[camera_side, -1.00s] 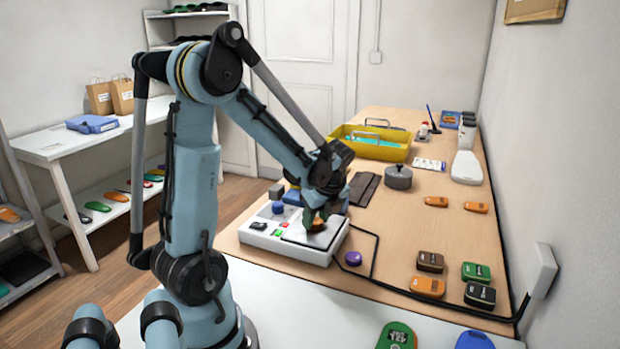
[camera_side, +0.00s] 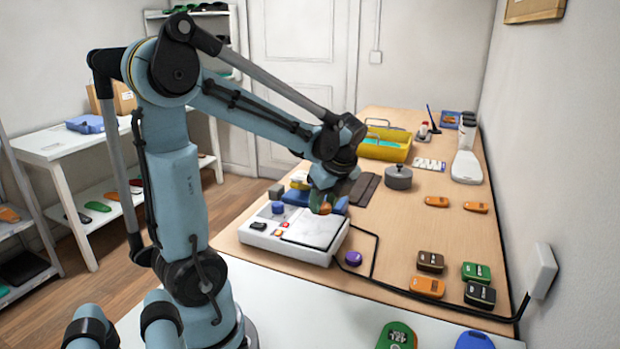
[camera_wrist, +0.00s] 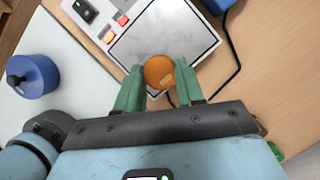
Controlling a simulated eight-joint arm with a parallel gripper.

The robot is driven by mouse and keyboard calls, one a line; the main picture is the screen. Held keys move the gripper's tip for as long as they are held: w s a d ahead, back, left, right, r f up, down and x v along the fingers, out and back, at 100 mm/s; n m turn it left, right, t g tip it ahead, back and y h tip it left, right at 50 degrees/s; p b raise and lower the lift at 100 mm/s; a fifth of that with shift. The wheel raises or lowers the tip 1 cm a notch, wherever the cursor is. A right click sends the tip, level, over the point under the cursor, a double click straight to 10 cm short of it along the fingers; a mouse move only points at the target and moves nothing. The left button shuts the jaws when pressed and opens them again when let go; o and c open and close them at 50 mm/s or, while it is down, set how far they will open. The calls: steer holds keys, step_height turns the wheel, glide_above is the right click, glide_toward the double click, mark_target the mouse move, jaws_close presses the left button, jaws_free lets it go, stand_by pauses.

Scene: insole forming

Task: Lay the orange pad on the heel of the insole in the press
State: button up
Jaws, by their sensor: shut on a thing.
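My gripper (camera_wrist: 159,88) is shut on the orange pad (camera_wrist: 159,71), a small round-edged piece held between two green fingers. In the side view the pad (camera_side: 325,208) shows at my fingertips, raised near the back right edge of the press plate. The press (camera_side: 270,242) is a white box with a flat pale plate (camera_side: 312,230) and coloured buttons. In the wrist view the plate (camera_wrist: 165,35) lies beyond and under the pad. I see no insole on its visible part; the pad and fingers cover some of it.
Several small pads, including a brown one (camera_side: 430,261) and a green one (camera_side: 476,271), lie at the right of the wooden bench. A purple knob (camera_side: 353,258) and a black cable lie beside the press. A grey round weight (camera_side: 398,178) and a yellow crate (camera_side: 385,150) stand farther back.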

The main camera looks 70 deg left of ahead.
steer(key=w+d+r, duration=0.1)
steer(key=d+r, duration=0.4)
steer(key=d, duration=0.2)
steer(key=w+a+r, duration=0.2)
steer(key=w+a, duration=0.4)
steer(key=a, duration=0.2)
steer(key=w+a+r, duration=0.2)
steer(key=w+a, duration=0.4)
steer(key=a, duration=0.2)
steer(key=s+a+f, duration=0.2)
steer(key=a, duration=0.7)
steer(key=s+a+f, duration=0.1)
steer(key=a+f, duration=0.1)
steer(key=a, duration=0.8)
steer(key=shift+d+f, duration=0.15)
steer(key=shift+f, duration=6.4)
steer(key=shift+f, duration=0.3)
steer(key=o, duration=1.1)
steer(key=shift+o, duration=0.5)
